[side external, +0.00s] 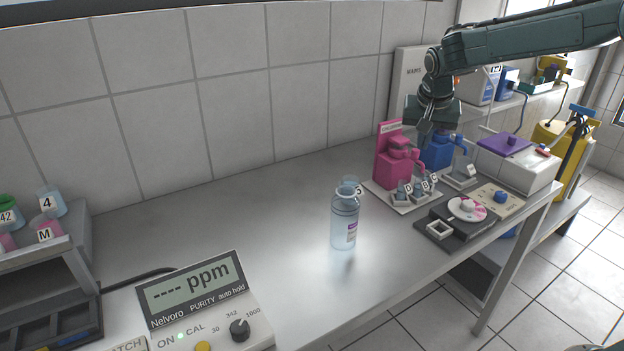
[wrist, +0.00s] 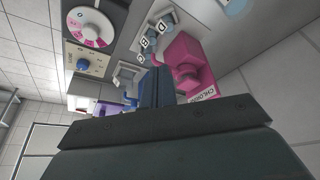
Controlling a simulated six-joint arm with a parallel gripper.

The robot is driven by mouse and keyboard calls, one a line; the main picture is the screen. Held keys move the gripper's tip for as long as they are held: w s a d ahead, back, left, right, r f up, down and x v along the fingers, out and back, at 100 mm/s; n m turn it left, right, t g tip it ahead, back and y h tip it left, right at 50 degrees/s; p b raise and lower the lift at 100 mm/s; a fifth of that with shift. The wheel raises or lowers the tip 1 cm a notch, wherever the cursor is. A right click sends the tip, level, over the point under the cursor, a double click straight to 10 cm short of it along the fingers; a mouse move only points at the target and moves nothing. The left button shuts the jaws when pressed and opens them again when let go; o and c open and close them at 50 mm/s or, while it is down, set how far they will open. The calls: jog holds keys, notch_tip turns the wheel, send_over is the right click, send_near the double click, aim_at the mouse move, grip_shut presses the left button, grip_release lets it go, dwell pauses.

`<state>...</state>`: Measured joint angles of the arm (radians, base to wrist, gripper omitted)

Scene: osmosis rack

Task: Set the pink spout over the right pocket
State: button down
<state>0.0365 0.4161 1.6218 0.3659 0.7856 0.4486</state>
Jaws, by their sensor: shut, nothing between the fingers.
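The pink dispenser (side external: 392,165), with a tall labelled back panel, stands on a pale base plate (side external: 378,190) towards the right end of the bench. Its pink spout (side external: 415,158) sticks out at the front right; I cannot tell which pocket lies under it. Several small lettered pockets with clear cups (side external: 418,187) sit in a row before it. In the wrist view the pink dispenser (wrist: 188,60) is right of my fingers and the lettered row (wrist: 152,38) lies beyond them. My gripper (side external: 426,136) is shut and empty, just above and behind the spout, near the blue dispenser (side external: 436,152).
A dark unit with a pink and white dial (side external: 467,208) and a panel with a blue knob (side external: 501,197) lie in front. A white box with a purple lid (side external: 507,144) is at right. A clear bottle (side external: 344,220) stands at left. The bench's middle is clear.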

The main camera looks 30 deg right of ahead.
aim_at(418, 161)
jog(key=x, duration=0.5)
jog(key=w+d+x, duration=0.1)
jog(key=x, duration=0.1)
jog(key=shift+f, duration=0.1)
jog(key=shift+w+d, duration=0.95)
jog(key=shift+s+d+n, duration=0.15)
jog(key=shift+d+n, duration=0.35)
jog(key=shift+n, duration=0.2)
jog(key=shift+d+n+t+y, duration=0.3)
jog(key=shift+d+n+y, duration=0.2)
jog(key=shift+d+n, duration=0.2)
jog(key=d+n+y, duration=0.1)
jog(key=d+n, duration=0.1)
jog(key=shift+d+n, duration=0.1)
jog(key=shift+n, duration=0.3)
